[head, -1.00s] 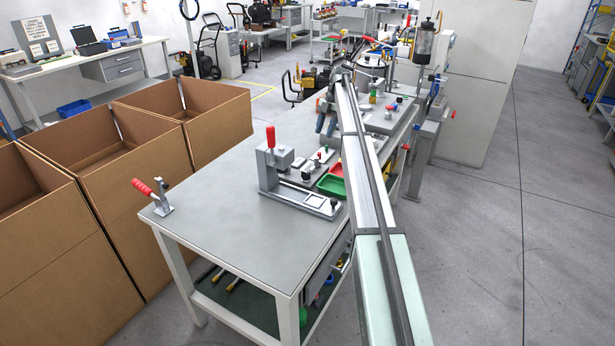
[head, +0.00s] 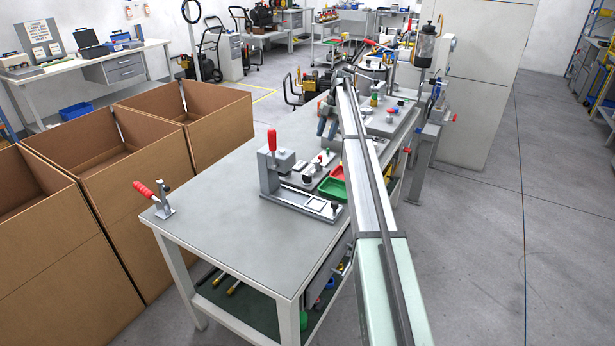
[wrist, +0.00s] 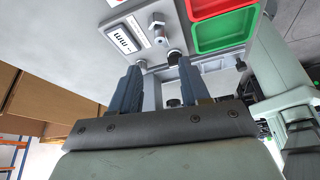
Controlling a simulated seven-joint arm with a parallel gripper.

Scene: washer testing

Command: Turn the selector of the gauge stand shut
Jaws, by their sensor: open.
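The gauge stand, as I take it, is a light grey unit with a small display (wrist: 122,38) in the wrist view. A metal fitting (wrist: 157,27) and a dark round knob (wrist: 174,57) sit beside the display. Another dark knob (wrist: 172,102) shows lower down, between the fingers. I cannot tell for certain which one is the selector. My gripper (wrist: 160,66) is open, its two dark blue fingers apart. The right fingertip is close to the upper dark knob; contact cannot be told. In the head view my gripper (head: 324,122) is above the bench, partly hidden by my arm.
A green tray (head: 331,190) and a red tray lie beside the small fixtures. A clamp fixture with a red handle (head: 271,139) stands nearer on the bench (head: 225,215). A red-handled toggle clamp (head: 160,200) is at the left edge. Cardboard boxes (head: 120,190) line the left side.

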